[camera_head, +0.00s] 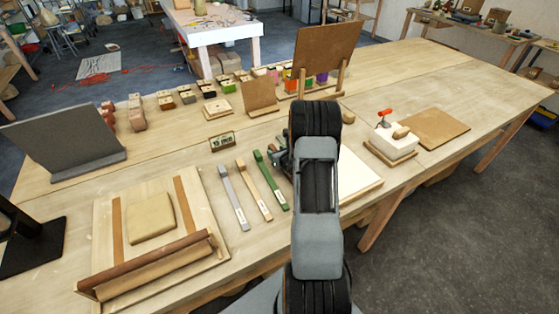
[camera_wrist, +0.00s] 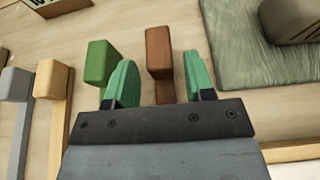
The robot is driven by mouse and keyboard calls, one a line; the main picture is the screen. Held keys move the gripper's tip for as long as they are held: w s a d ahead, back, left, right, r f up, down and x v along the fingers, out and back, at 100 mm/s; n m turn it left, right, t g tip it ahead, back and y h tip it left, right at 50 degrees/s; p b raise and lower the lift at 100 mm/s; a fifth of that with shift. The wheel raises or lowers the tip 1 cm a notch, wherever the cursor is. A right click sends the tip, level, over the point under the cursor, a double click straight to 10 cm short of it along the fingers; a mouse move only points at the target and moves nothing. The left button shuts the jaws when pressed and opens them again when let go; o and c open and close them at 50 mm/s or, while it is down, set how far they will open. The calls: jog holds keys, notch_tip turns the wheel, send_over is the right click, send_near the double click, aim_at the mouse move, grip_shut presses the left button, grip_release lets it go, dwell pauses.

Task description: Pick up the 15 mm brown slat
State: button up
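The brown slat (camera_wrist: 158,52) shows in the wrist view as a raised brown end block with a narrow strip running down between my fingers. My gripper (camera_wrist: 160,80) is open, with one green fingertip on each side of the brown slat and a visible gap on both sides. Its fingers do not appear to touch it. The green slat (camera_wrist: 99,62) lies just left of my left fingertip. In the head view my arm hides the brown slat and most of my gripper.
A tan slat (camera_head: 254,190) and a grey slat (camera_head: 233,198) lie left of the green one. A grey-green mat (camera_wrist: 237,58) bearing a dark grey block (camera_wrist: 292,22) is close to my right finger. A small label stand (camera_head: 222,141) stands behind the slats.

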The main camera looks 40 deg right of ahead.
grip_shut()
jog(key=shift+r, duration=0.1)
